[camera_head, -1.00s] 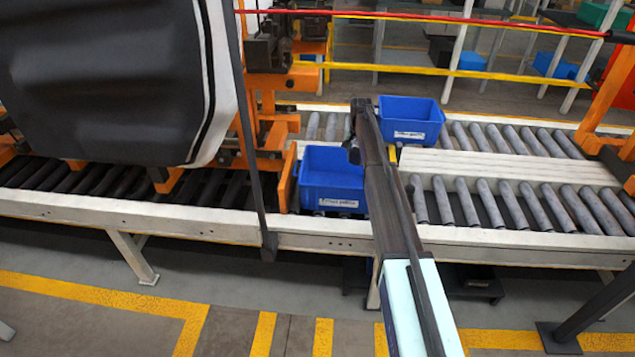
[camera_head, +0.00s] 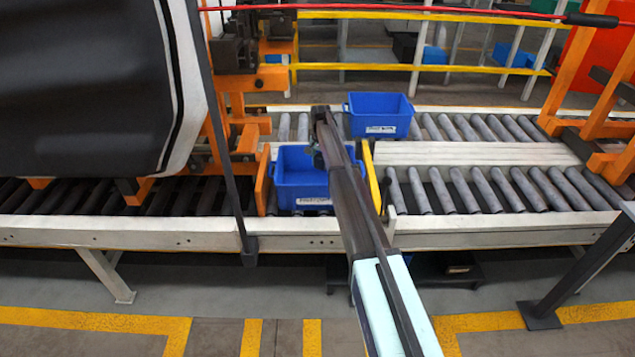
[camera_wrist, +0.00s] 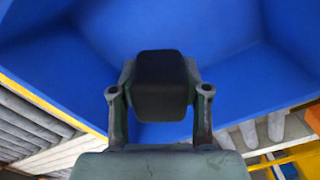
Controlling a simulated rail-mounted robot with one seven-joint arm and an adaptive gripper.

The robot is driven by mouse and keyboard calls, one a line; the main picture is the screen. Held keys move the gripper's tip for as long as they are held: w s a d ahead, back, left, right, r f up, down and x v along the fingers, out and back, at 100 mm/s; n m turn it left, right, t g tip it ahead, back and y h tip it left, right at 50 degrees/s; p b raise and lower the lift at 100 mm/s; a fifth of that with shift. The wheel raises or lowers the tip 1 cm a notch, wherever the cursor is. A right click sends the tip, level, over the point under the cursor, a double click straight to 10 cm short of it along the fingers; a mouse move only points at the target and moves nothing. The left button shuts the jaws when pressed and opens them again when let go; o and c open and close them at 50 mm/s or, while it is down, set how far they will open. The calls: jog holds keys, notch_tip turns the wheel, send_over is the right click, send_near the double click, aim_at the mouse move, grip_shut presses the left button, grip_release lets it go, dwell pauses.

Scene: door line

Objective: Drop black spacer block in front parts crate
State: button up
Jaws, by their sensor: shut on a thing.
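My gripper (camera_wrist: 160,98) is shut on the black spacer block (camera_wrist: 161,84), with a finger on each side of it in the wrist view. Blue crate walls and floor (camera_wrist: 50,55) fill the view behind the block. In the head view, the front blue crate (camera_head: 290,184) stands on the near conveyor lane with a pale label on its near side. My dark gripper end (camera_head: 318,155) shows over that crate's right part. My arm hides part of the crate, and the block cannot be made out there.
A second blue crate (camera_head: 380,107) stands behind and to the right. A yellow bar (camera_head: 371,177) rises just right of the front crate. Orange fixtures (camera_head: 262,181) and a hanging dark door panel (camera_head: 85,90) are at left. Rollers (camera_head: 500,188) at right are bare.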

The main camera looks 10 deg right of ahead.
jog(key=shift+f, duration=0.2)
jog(key=o, duration=1.2)
jog(key=shift+o, duration=0.2)
notch_tip(320, 180, up, 12)
jog(key=shift+r, duration=0.1)
jog(key=shift+s, duration=0.1)
